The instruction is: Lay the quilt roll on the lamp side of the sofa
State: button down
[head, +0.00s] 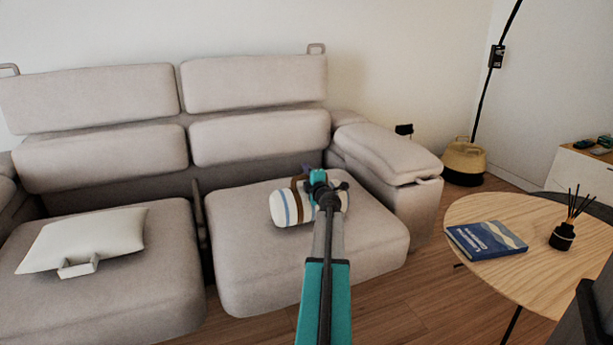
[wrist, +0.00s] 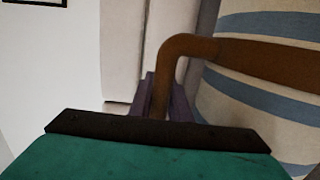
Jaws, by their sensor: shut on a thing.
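The quilt roll (head: 292,208) is cream with blue stripes and a brown strap. In the head view it is at the right seat cushion of the sofa (head: 250,270), the side nearer the lamp (head: 483,95). I cannot tell whether it rests on the cushion or hangs just above it. My gripper (head: 318,180) is shut on the roll's brown strap handle. In the wrist view the striped roll (wrist: 260,90) fills the right side, and the brown handle (wrist: 185,45) runs down between my purple fingers (wrist: 165,100). My arm hides part of the roll.
A white cushion with a handle (head: 90,240) lies on the left seat. A round wooden table (head: 480,210) stands at the right with a blue book (head: 486,240) and a reed diffuser (head: 563,236). A basket (head: 464,162) sits at the lamp's foot. The sofa's right armrest (head: 390,153) is clear.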

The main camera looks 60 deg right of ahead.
dwell(0.4)
jog(key=c, duration=1.7)
grip_release()
jog(key=shift+o, duration=0.2)
jog(key=shift+s+a, duration=0.1)
jog(key=shift+p+v, duration=0.5)
jog(key=shift+v, duration=0.65)
jog(key=p+v, duration=0.2)
jog(key=v, duration=0.7)
jog(key=shift+a+p, duration=0.2)
jog(key=shift+p, duration=0.2)
jog(key=shift+s, duration=0.25)
